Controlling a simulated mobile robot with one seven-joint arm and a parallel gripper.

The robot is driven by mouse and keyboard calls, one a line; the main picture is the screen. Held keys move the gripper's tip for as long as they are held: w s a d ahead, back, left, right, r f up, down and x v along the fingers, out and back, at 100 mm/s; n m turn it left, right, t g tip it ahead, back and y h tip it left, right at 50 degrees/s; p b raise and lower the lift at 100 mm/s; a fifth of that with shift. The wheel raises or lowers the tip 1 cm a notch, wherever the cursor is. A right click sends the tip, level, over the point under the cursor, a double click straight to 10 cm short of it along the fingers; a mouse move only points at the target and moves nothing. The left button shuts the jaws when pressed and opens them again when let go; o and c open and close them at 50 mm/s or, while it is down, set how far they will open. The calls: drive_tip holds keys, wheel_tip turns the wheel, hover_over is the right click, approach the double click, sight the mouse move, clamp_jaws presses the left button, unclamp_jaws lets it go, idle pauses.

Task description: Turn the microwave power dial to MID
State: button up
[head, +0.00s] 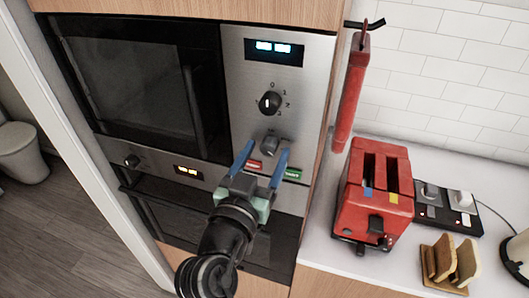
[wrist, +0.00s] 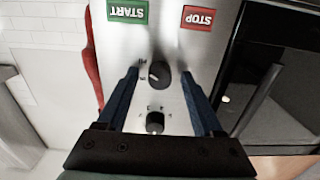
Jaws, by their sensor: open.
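The microwave (head: 140,85) is built into a wood cabinet, with a steel control panel at its right. The panel has an upper black dial (head: 269,102) with small marks around it and a lower dial (head: 270,144). My gripper (head: 267,148) is open, its two blue fingers pointing at the panel, one on each side of the lower dial in the picture. In the wrist view the panel is upside down, and the lower dial (wrist: 159,74) appears between the fingertips. The upper dial (wrist: 155,122) shows nearer the gripper's body. Contact cannot be told, and the dial labels are too small to read surely.
A red STOP button (wrist: 200,17) and a green START button (wrist: 127,13) sit below the dials. A lower oven (head: 187,170) is under the microwave. A red toaster (head: 375,195) and toast (head: 440,260) stand on the counter at right; a red object (head: 350,95) hangs above.

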clamp_jaws()
idle(0.4)
drive_tip(key=n, duration=0.5)
drive_tip(key=shift+d+n, duration=0.1)
drive_tip(key=shift+n, duration=0.3)
drive_tip(key=n+p, duration=0.2)
drive_tip(key=n, duration=0.3)
drive_tip(key=shift+n, duration=0.4)
unclamp_jaws()
